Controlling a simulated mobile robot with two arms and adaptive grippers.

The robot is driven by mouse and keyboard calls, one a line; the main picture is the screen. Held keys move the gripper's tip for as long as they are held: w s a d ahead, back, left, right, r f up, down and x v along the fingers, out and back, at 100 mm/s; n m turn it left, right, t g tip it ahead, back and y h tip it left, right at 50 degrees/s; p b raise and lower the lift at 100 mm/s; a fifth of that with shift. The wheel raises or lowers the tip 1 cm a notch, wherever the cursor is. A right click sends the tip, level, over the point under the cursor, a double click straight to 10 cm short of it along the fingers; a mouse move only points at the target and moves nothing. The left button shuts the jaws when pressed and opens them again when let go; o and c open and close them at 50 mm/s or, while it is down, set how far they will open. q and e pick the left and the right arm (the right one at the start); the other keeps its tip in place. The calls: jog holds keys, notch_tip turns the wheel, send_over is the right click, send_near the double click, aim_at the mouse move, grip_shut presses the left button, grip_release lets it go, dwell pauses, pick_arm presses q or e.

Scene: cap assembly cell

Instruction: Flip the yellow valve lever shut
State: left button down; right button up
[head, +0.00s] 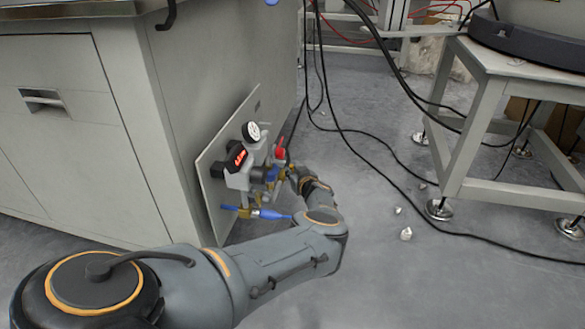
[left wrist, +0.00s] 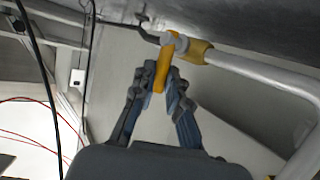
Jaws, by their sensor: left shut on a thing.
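The yellow valve lever (left wrist: 161,66) hangs down from a grey pivot on a pipe fitting in the left wrist view. My left gripper (left wrist: 160,84) is shut on its lower part, with one finger on each side. In the head view my left gripper (head: 294,176) is at the right side of the valve assembly, small and partly hidden by my own wrist. The lever is hard to make out there. My right gripper is not in view.
A panel (head: 213,160) on the grey cabinet (head: 165,100) carries a round gauge (head: 252,131), a red digital display (head: 237,155), a red knob (head: 280,153) and a blue-handled valve (head: 265,213). Black cables (head: 375,165) hang and run across the floor. A metal table (head: 470,130) stands at right.

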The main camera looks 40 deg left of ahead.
pick_arm(q)
jog(key=shift+w+a+r+g+h, duration=0.1)
jog(key=shift+w+a+g+h, duration=0.05)
jog(key=shift+g+h, duration=0.2)
jog(key=shift+m, duration=0.3)
jog(key=c, duration=1.3)
grip_release()
jog(key=shift+c, duration=0.2)
jog(key=v, duration=0.7)
jog(key=shift+d, duration=0.25)
